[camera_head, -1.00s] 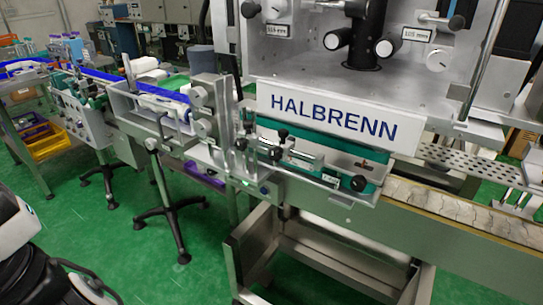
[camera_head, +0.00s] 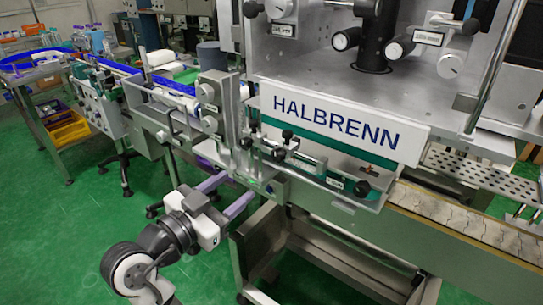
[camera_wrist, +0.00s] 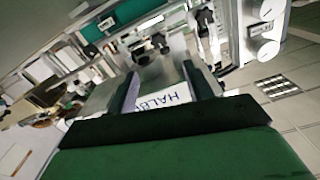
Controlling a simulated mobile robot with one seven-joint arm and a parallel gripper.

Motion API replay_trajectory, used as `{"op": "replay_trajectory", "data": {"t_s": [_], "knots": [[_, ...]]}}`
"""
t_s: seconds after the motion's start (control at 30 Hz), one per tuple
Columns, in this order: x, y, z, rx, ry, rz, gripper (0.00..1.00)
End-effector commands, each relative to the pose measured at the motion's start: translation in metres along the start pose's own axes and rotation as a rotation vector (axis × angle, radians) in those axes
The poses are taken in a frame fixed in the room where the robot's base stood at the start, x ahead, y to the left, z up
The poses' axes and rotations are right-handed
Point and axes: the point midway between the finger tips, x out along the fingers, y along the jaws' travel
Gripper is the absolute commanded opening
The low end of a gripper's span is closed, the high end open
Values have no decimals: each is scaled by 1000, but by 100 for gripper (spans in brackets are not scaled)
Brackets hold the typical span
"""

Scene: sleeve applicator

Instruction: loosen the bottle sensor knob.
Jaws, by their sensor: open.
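Several small black knobs sit on the metal bracket and rail assembly (camera_head: 304,160) below the HALBRENN sign in the head view. One black knob (camera_head: 287,134) tops a post, another black knob (camera_head: 278,154) is just below it, and a black knob (camera_head: 362,187) is at the right end. I cannot tell which one is the bottle sensor knob. My gripper (camera_head: 240,185) is open, in front of and below the bracket's left end, its two fingers pointing toward it. In the wrist view my gripper (camera_wrist: 162,74) shows fingers apart, with nothing held between them.
The HALBRENN sign (camera_head: 341,122) overhangs the rail; it also shows in the wrist view (camera_wrist: 163,98). A conveyor (camera_head: 460,222) runs to the right. An upright metal bracket (camera_head: 213,108) stands at the left. The green floor (camera_head: 60,230) is open at lower left.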

Motion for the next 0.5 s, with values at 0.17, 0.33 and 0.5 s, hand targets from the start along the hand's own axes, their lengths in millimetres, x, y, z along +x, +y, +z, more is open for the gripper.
{"op": "replay_trajectory", "data": {"t_s": [0.17, 0.33, 0.5], "knots": [[17, 3, 0, 1, -3, 15, 51], [51, 3, -1, 0, -4, 14, 51], [88, 3, -1, 1, -5, 13, 51]]}}
